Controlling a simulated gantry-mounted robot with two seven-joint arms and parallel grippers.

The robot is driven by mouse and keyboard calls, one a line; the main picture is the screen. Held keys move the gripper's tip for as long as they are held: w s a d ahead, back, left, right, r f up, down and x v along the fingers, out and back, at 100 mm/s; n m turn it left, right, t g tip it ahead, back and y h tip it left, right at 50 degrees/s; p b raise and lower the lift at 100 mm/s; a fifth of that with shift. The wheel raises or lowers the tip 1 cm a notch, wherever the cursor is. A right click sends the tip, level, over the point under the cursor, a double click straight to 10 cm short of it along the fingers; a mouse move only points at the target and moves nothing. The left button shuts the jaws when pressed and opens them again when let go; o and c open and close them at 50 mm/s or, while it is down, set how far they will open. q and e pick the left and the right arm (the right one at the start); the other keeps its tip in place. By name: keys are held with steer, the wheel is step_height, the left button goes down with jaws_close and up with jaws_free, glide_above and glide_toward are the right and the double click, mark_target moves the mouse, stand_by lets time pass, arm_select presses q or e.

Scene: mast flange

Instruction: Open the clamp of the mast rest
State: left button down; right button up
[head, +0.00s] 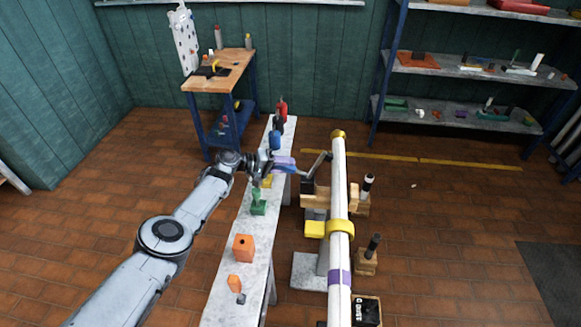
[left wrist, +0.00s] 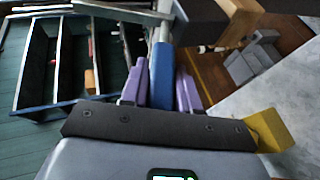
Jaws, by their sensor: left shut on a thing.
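The white mast (head: 338,190) stretches from front to back, with a gold cap, a yellow band and a purple band. The mast rest (head: 315,197) is a wooden block around or under its far part. A grey clamp lever (head: 318,164) shows there, tilted up beside the mast. My left gripper (head: 286,166) is left of the rest. In the left wrist view its purple fingers (left wrist: 160,90) are shut on a blue handle (left wrist: 162,72), with a grey rod running on beyond it. The join between handle and clamp is not clear. My right gripper is not in view.
A long pale bench (head: 225,290) left of the mast carries a green piece (head: 258,206), an orange block (head: 243,247) and other small things. Wooden blocks with black-topped posts (head: 374,245) stand right of the mast. Shelves (head: 460,115) stand behind.

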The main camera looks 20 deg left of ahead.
arm_select(q)
steer(key=shift+f, duration=0.2)
stand_by(0.3)
steer(key=c, duration=0.9)
jaws_free()
steer(key=shift+s+a+r+p, duration=0.25)
steer(key=shift+a+p, duration=0.05)
steer(key=shift+p, duration=0.1)
steer(key=shift+f+p+v, duration=0.2)
steer(key=shift+p+v, duration=3.3)
steer(key=shift+v, duration=1.45)
steer(key=shift+s+r, duration=0.1)
